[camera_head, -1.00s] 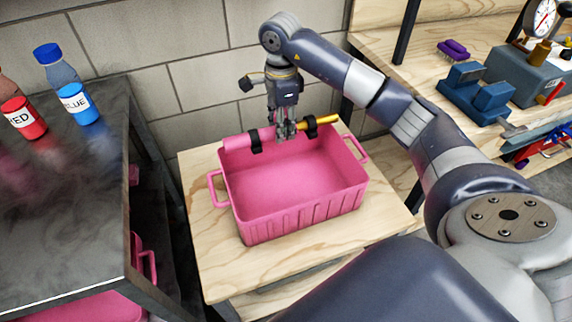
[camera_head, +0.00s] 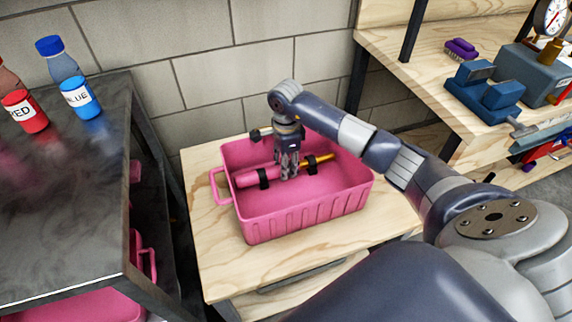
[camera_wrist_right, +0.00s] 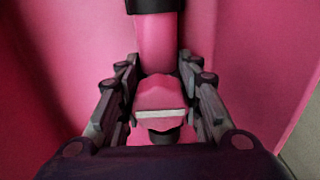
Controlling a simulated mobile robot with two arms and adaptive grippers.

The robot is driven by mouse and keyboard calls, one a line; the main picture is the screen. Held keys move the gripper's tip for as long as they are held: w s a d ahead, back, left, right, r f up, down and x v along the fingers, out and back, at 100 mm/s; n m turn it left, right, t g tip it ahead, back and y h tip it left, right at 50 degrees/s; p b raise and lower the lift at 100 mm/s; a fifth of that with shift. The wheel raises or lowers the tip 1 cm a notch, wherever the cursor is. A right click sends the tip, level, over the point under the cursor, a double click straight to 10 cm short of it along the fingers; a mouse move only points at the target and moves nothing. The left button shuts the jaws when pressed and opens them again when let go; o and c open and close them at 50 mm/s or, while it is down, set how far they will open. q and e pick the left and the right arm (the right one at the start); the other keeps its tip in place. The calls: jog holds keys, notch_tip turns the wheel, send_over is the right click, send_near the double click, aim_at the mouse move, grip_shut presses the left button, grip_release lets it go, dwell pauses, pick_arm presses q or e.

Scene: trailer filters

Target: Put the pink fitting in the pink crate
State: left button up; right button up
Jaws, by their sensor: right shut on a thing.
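The pink crate (camera_head: 305,217) stands on a light wooden stand. The pink fitting (camera_head: 247,180), a pink cylinder with black bands and an orange-yellow rod at its right end, lies roughly level inside the crate's walls. My right gripper (camera_head: 288,177) points down into the crate and is shut on the middle of the fitting. The right wrist view shows the fitting (camera_wrist_right: 157,45) between the two fingers, with pink crate walls around. Whether the fitting touches the crate floor I cannot tell. My left gripper is not in view.
A dark metal table (camera_head: 70,190) at the left holds a red-labelled bottle (camera_head: 25,108) and a blue-labelled bottle (camera_head: 78,92). A wooden workbench (camera_head: 420,70) at the right carries a blue vise (camera_head: 485,92) and a gauge device. A block wall stands behind the crate.

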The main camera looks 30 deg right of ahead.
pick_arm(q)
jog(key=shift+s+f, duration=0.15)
pick_arm(e)
jog(key=o, duration=1.2)
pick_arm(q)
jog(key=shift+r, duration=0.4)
pick_arm(e)
jog(key=shift+o, duration=0.2)
jog(key=shift+r, duration=0.2)
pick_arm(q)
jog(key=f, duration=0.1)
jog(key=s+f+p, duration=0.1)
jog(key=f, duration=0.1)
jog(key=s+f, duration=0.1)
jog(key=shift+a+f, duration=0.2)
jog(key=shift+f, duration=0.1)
pick_arm(e)
notch_tip(320, 180, up, 12)
jog(key=shift+f, duration=0.1)
